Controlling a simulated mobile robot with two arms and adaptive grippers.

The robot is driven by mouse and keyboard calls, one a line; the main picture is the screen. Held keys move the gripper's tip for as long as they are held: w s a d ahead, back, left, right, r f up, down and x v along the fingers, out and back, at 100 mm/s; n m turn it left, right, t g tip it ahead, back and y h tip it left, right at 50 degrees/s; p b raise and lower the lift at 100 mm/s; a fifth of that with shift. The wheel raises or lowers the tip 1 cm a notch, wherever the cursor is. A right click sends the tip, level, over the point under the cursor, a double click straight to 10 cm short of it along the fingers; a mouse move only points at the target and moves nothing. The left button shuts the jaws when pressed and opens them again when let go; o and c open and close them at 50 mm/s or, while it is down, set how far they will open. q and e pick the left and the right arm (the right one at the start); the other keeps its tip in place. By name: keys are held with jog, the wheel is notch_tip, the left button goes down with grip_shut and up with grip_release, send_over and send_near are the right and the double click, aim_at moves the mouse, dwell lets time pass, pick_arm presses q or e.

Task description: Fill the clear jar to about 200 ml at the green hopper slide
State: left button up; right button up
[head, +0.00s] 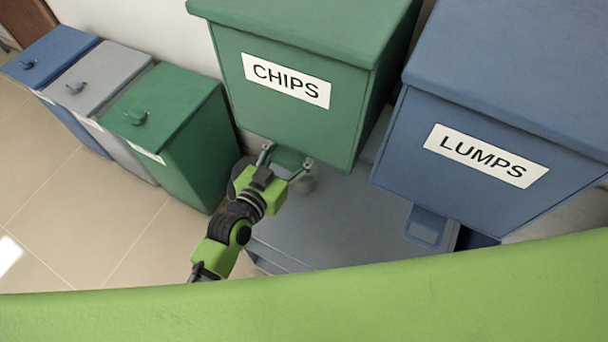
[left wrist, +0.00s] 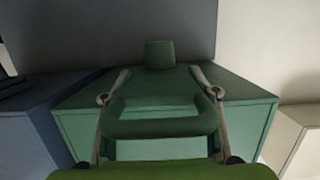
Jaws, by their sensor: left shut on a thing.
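The green hopper (head: 290,85), labelled CHIPS, stands at the centre of the head view. My left gripper (head: 283,163) is at its lower front edge, shut on the green slide handle. In the left wrist view the loop-shaped slide handle (left wrist: 160,127) lies between the two fingers of my gripper (left wrist: 160,100). The hopper's green body (left wrist: 75,125) and a short green spout (left wrist: 160,55) show beyond it. My right gripper is not in view.
A blue hopper (head: 480,160) labelled LUMPS, with its own slide handle (head: 425,228), stands to the right. A grey surface (head: 345,225) lies below the hoppers. Blue, grey and green lidded bins (head: 165,115) stand at left; tiled floor (head: 95,215) in front is clear.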

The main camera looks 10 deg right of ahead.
pick_arm(q)
jog(key=shift+f+p+v, duration=0.1)
jog(key=shift+p+v, duration=0.1)
jog(key=shift+v, duration=0.4)
jog(key=shift+f+p+v, duration=0.15)
jog(key=shift+p+v, duration=0.05)
jog(key=shift+v, duration=0.35)
dwell(6.8)
